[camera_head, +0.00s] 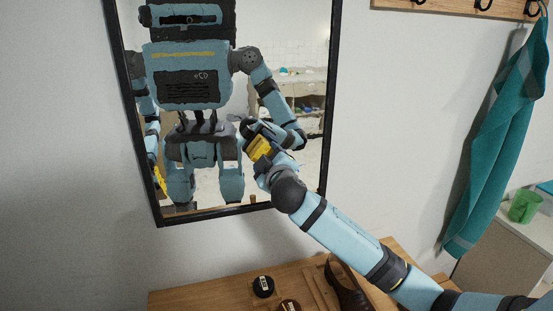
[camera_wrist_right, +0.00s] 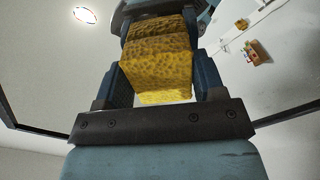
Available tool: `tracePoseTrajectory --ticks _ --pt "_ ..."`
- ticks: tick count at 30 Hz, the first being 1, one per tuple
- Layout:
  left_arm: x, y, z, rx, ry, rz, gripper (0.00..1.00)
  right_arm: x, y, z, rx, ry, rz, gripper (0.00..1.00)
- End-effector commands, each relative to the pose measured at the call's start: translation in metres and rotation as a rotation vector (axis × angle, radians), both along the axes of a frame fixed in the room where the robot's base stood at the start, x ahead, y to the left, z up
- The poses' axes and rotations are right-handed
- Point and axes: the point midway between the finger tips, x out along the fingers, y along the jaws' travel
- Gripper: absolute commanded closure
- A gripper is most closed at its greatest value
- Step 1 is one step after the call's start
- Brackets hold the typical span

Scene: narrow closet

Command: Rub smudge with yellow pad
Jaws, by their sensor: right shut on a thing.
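The yellow pad (camera_head: 259,148) is in my right gripper (camera_head: 260,150), in front of the lower right part of the mirror (camera_head: 292,197). In the right wrist view, the porous yellow pad (camera_wrist_right: 157,80) sits between the two dark fingers of my right gripper (camera_wrist_right: 160,85), which is shut on it. A matching yellow block beyond it looks like its reflection, close to the pad. I cannot tell if the pad touches the glass. No smudge can be made out on the mirror. My left arm shows only as a reflection at the mirror's left edge.
A wooden bench (camera_head: 200,292) below holds a dark round tin (camera_head: 263,287), a brown tin (camera_head: 289,306) and a brown shoe (camera_head: 346,287). A teal towel (camera_head: 500,140) hangs from the hook rail (camera_head: 450,6). A green cup (camera_head: 524,206) stands at the far right.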

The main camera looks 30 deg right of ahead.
Motion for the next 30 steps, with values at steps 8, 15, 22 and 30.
tracePoseTrajectory --ticks 8,15,22,30 --pt "0.0 0.0 0.001 0.0 -0.001 0.0 0.57 0.006 0.014 0.0 0.0 0.0 0.001 0.56" --pt "0.0 0.0 0.001 0.0 -0.002 0.0 0.57 0.005 0.014 0.0 0.0 0.0 0.001 0.56" --pt "-0.001 0.0 0.001 0.0 0.0 0.0 0.57 -0.011 0.019 0.0 0.001 -0.001 0.002 0.56" --pt "0.0 0.0 0.001 0.0 0.0 0.0 0.57 -0.038 0.025 0.0 0.0 0.0 0.001 0.56"
